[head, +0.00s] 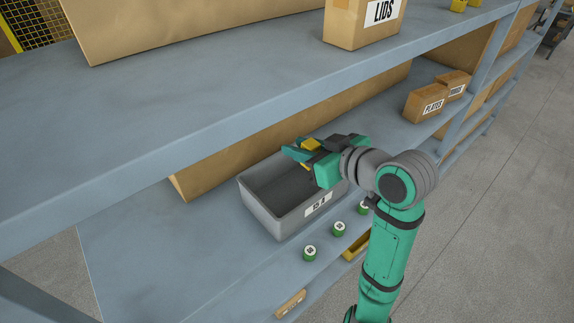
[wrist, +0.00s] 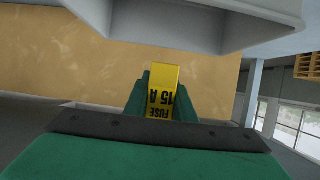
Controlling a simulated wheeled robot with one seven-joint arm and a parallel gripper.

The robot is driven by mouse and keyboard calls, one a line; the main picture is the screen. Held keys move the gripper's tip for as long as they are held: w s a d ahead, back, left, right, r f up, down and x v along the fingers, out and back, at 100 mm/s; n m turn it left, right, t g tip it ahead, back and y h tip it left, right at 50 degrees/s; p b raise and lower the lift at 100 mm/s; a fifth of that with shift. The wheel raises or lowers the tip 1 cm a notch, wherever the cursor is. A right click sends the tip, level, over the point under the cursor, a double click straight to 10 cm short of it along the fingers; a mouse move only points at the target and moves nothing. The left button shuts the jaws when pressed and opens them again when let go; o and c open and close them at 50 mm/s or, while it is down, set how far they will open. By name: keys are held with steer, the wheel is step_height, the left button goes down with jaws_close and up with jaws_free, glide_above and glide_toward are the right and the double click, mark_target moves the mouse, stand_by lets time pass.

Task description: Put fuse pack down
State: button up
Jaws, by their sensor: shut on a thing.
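The fuse pack is a yellow block marked "FUSE 15 A" and sits between the green fingers in the wrist view (wrist: 162,92). It also shows as a small yellow piece in the head view (head: 311,144). My gripper (head: 300,152) is shut on it, above the rear part of a grey open bin (head: 262,215) on the lower shelf. The bin carries a white label on its front wall. The pack looks clear of the bin floor, but its exact height is hard to tell. My gripper hides part of the bin's inside.
The upper shelf (head: 150,130) overhangs behind the bin. Several green cylinders (head: 310,253) stand in front of the bin, near a yellow piece (head: 356,246) partly behind my arm. Boxes (head: 425,104) stand at right on the lower shelf. Bare shelf lies left of the bin.

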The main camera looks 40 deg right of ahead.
mark_target(278, 164)
steer(key=w+f, duration=0.1)
steer(key=f, duration=0.1)
steer(key=w+f, duration=0.1)
steer(key=f, duration=0.2)
steer(key=w+f, duration=0.2)
steer(key=f, duration=0.1)
steer(key=shift+a, duration=0.3)
steer(key=shift+f, duration=0.1)
steer(key=shift+s, duration=0.1)
steer(key=shift+f, duration=0.35)
steer(key=shift+f, duration=0.25)
steer(key=o, duration=1.1)
steer(key=shift+c, duration=0.2)
steer(key=shift+w, duration=0.25)
